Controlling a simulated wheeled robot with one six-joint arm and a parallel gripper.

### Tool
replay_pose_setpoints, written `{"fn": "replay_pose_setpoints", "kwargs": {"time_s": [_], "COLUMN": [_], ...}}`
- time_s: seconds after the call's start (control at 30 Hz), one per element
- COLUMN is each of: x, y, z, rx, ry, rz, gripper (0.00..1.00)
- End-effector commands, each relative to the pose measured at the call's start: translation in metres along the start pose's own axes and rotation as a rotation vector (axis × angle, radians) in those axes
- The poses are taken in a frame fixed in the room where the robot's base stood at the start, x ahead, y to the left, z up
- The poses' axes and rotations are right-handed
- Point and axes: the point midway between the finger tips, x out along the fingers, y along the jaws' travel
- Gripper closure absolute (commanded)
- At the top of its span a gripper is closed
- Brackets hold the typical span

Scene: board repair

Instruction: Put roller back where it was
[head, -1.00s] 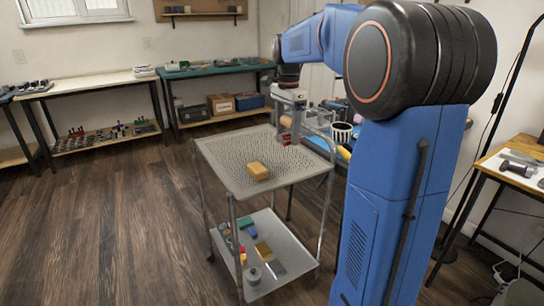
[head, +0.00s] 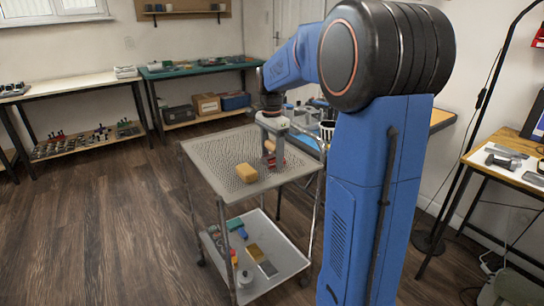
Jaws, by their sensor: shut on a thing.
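My gripper (head: 268,162) points down over the far right part of the perforated top tray of a metal cart (head: 215,155). Its reddish fingertips are close to the tray surface. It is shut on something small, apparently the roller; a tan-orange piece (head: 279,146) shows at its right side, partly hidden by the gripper. I cannot make out the roller's full shape or whether it touches the tray.
A yellow-brown block (head: 247,172) lies on the tray, just left of my gripper. The cart's lower shelf (head: 285,262) holds several small items. The tray's left side is clear.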

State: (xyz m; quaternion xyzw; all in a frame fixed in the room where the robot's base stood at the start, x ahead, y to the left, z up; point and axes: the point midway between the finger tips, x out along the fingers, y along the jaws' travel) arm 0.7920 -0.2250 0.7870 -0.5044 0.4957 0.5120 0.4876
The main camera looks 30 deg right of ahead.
Motion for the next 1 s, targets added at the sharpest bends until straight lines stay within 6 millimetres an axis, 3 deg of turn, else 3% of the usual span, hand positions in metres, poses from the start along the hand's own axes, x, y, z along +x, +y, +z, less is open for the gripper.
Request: {"fn": "replay_pose_setpoints", "kwargs": {"time_s": [0.57, 0.87, 0.9, 0.97, 1.0], "x": [0.011, 0.018, 0.019, 0.019, 0.019], "y": [0.000, 0.000, 0.000, 0.000, 0.000], "z": [0.000, 0.000, 0.000, 0.000, 0.000], "rx": [0.000, 0.000, 0.000, 0.000, 0.000], "ry": [0.000, -0.001, -0.001, -0.001, -0.001], "rz": [0.000, 0.003, 0.004, 0.004, 0.004], "gripper": [0.58, 0.76, 0.38, 0.24, 0.22]}}
